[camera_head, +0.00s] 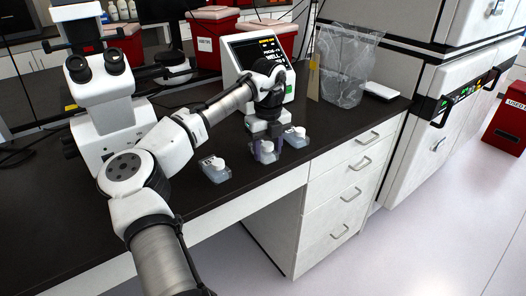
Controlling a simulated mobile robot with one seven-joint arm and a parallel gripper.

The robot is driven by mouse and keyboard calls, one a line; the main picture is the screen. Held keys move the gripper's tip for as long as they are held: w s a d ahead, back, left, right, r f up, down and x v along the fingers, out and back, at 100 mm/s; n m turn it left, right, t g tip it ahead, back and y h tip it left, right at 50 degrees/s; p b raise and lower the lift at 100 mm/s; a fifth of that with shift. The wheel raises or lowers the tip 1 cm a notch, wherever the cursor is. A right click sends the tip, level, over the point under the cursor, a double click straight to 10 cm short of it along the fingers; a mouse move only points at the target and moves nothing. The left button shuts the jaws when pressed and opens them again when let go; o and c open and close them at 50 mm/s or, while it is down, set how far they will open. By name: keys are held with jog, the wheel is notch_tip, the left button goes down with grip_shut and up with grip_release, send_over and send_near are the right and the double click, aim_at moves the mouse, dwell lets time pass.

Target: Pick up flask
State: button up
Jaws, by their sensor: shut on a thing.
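The fingers hide part of this flask. I cannot tell whether it touches the bench. A third flask (297,137) stands close to the right of the gripper.
A white device with a lit screen (262,52) stands behind the gripper. A microscope (105,100) stands at the left. A clear bag (345,65) and a white box (380,90) are at the right. White drawers (345,195) lie below the bench's front edge. Red bins (205,40) stand behind.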

aim_at(268, 144)
jog(key=shift+r, duration=0.1)
notch_tip(268, 144, up, 20)
jog(key=shift+f+p, duration=0.1)
jog(key=shift+p, duration=0.45)
jog(key=o, duration=0.4)
jog(key=c, duration=0.8)
